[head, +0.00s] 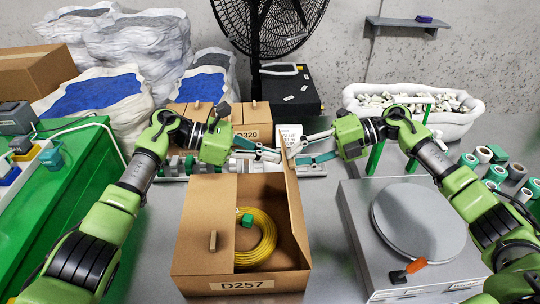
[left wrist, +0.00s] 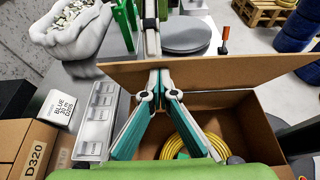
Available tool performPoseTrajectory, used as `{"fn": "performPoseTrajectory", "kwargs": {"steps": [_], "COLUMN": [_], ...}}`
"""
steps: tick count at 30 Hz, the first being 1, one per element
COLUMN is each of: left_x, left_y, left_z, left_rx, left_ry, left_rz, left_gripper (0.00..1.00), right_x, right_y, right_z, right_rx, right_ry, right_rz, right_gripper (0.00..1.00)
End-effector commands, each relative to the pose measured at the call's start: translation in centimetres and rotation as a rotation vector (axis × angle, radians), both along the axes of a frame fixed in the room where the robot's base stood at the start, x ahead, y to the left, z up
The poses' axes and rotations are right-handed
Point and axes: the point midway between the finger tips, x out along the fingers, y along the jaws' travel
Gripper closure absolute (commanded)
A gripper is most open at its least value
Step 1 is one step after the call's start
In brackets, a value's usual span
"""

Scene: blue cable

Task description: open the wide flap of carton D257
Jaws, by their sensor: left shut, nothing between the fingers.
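Carton D257 (head: 241,284) stands on the grey table, its narrower left flap (head: 203,220) lying flat with a small tab on it. The wider right flap (head: 296,205) stands about upright, so the right side is open and a coiled yellow cable (head: 262,240) with a green piece shows inside. In the left wrist view the flap (left wrist: 230,72) runs across the picture. My left gripper (head: 279,156) is shut and empty, its tips at the flap's inner face near the top edge. My right gripper (head: 301,150) is on the flap's other side, fingers apart; contact is unclear.
Carton D320 (head: 252,132) and a small white box (head: 289,132) stand behind. A grey machine with a round plate (head: 418,222) is close on the right, spools (head: 497,172) beyond it. A white sack (head: 413,106) is at the back. A green bench (head: 75,185) is left.

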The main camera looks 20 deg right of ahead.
Motion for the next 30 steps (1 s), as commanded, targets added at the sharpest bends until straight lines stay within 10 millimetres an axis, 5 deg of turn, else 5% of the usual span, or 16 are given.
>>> {"fn": "performPoseTrajectory", "kwargs": {"steps": [11,30], "left_x": [-0.4,-0.1], "left_y": [-0.6,-0.2], "left_z": [0.5,0.1], "left_rx": [-0.013,-0.004], "left_ry": [-0.001,0.001], "left_rz": [-0.009,-0.003], "left_gripper": [1.0,1.0], "right_x": [-0.4,-1.7], "right_y": [0.3,-7.1], "right_z": [-0.3,3.1], "right_rx": [0.003,0.004], "right_ry": [0.008,-0.002], "right_rz": [0.013,-0.004], "right_gripper": [0.75,0.75]}}
